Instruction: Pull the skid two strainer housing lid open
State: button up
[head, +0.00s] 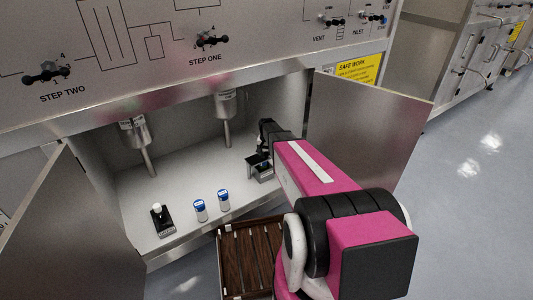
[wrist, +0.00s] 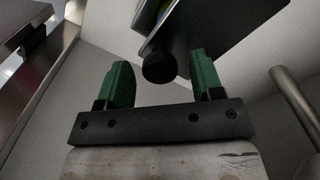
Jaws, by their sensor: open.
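A small grey box-shaped housing (head: 258,173) stands on the cabinet floor near the right side of the opening; I take it to be the strainer housing. In the wrist view a dark flat plate, seemingly its lid (wrist: 222,32), is tilted and carries a round black knob (wrist: 158,69). My gripper (wrist: 161,82) is open, with one green finger on each side of the knob. The knob shows between the fingers, and I cannot tell whether either finger touches it. In the head view my gripper (head: 264,158) is over the housing and partly hides it.
Two open doors (head: 364,122) (head: 62,228) flank the cabinet. Inside are two blue-capped vials (head: 200,211) (head: 223,200), a black-based piece with a white knob (head: 160,219), and two hanging metal pipes (head: 148,160) (head: 227,130). A brown slatted tray (head: 233,282) sits below in front.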

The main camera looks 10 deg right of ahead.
jog(key=shift+c, duration=0.3)
grip_shut()
jog(key=shift+s, duration=0.1)
